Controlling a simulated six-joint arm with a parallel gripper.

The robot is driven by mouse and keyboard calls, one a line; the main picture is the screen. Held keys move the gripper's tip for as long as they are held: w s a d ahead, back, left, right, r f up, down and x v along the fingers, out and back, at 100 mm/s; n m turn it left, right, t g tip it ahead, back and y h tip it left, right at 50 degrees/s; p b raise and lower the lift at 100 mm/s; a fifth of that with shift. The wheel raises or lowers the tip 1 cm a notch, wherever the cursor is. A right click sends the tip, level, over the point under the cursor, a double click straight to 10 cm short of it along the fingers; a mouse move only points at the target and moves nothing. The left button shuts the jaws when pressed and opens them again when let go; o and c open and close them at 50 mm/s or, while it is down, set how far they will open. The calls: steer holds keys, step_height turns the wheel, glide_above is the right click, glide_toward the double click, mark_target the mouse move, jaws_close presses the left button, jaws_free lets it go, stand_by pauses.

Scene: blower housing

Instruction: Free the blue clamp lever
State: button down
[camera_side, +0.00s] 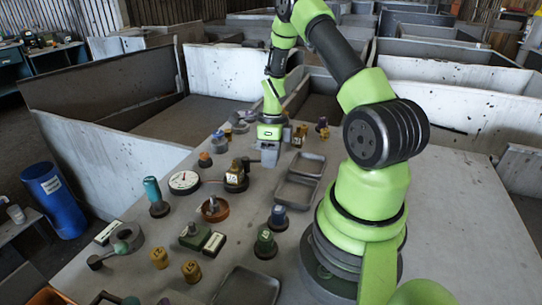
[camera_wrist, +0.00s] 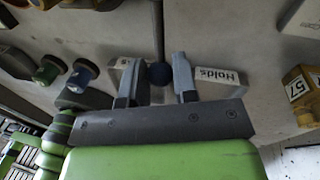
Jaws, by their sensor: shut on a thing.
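My gripper (camera_wrist: 157,80) shows in the wrist view with a finger on each side of a dark blue round knob, the blue clamp lever's end (camera_wrist: 160,73). The fingers are shut on this knob. A dark narrow bar (camera_wrist: 158,25) runs from the knob to the top of that view. In the side view my gripper (camera_side: 269,158) is low over the table, right of a yellow block on a dark round base (camera_side: 236,178). The knob is hidden there by the fingers, and what the lever clamps is not clear.
A yellow block marked 57 (camera_wrist: 297,88) stands farther right. In the side view, a dial gauge (camera_side: 184,182) and a teal-handled part (camera_side: 153,192) stand left; grey trays (camera_side: 297,190) lie right.

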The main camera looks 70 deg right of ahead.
steer(key=c, duration=0.9)
jaws_free()
steer(key=shift+r, duration=0.1)
step_height(320, 180, up, 10)
steer(key=d, duration=0.1)
steer(key=shift+w+d+f, duration=0.15)
steer(key=shift+d+f, duration=0.1)
steer(key=shift+d, duration=0.15)
